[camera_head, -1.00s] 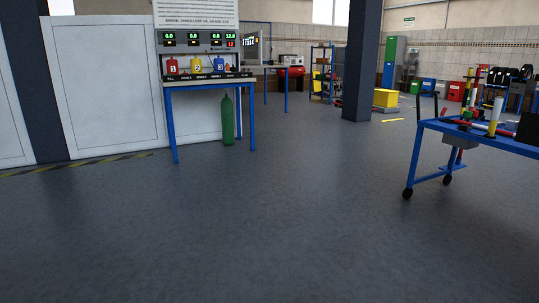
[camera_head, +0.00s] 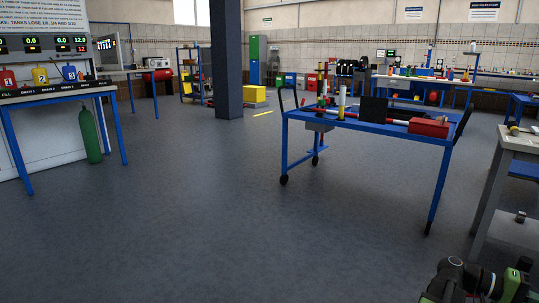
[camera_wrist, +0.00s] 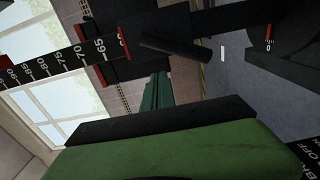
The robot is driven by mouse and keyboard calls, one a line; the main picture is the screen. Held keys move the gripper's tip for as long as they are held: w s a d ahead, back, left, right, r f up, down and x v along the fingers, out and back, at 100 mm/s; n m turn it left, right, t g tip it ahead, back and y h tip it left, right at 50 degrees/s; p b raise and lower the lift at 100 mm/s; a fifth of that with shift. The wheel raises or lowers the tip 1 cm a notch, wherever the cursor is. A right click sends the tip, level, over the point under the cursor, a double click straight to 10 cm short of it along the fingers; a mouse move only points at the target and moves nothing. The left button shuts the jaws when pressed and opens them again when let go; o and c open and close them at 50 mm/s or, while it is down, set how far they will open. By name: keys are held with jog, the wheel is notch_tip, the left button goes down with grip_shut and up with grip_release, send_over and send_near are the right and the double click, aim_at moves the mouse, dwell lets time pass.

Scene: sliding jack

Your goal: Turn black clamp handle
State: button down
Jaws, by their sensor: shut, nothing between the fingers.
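A black bar (camera_wrist: 175,48) in the wrist view may be the black clamp handle, but I cannot tell for sure. It lies slanted beside a black scale (camera_wrist: 60,58) with white numbers and red marks. My gripper (camera_wrist: 157,95), green and black, shows below the bar in the wrist view; it is shut and empty. It appears apart from the bar. In the head view my green and black arm (camera_head: 475,282) is at the lower right, and I cannot make out the clamp handle there.
A blue wheeled table (camera_head: 370,126) with a red box (camera_head: 429,127) stands at centre right. A grey bench (camera_head: 500,170) stands at the right edge. A blue-legged table (camera_head: 62,95) and a green cylinder (camera_head: 90,136) are at left. The middle floor is clear.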

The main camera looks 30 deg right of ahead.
jog(key=v, duration=0.5)
jog(key=shift+w, duration=0.1)
